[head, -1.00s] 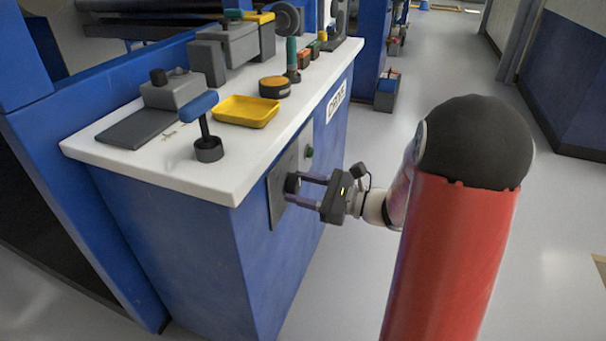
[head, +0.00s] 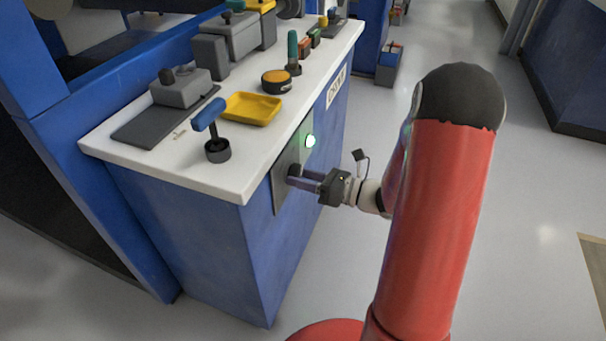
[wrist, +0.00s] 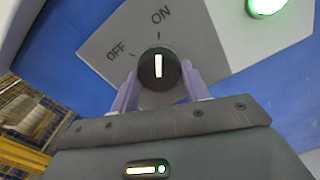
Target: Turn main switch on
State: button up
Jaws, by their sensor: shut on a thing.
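The main switch is a round black knob with a white pointer mark (wrist: 158,66), on a grey plate (wrist: 205,47) marked OFF and ON. The white mark points up at the ON tick. In the head view the plate (head: 281,187) is on the side of the blue cabinet, and my gripper mostly hides the knob. My gripper (head: 299,178) reaches the plate from the right. In the wrist view the purple fingers of my gripper (wrist: 159,84) are shut on the knob, one on each side. A round green lamp (wrist: 265,6) is lit; it also glows in the head view (head: 310,141).
The blue cabinet (head: 215,235) has a white top (head: 190,176) that overhangs the plate. On top are a blue-handled lever (head: 211,128), a yellow tray (head: 252,109) and an orange-topped button (head: 276,82). The floor to the right (head: 525,190) is clear.

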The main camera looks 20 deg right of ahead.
dwell(0.4)
jog(key=o, duration=1)
jog(key=v, duration=0.8)
jog(key=shift+b, duration=0.3)
jog(key=shift+a, duration=0.15)
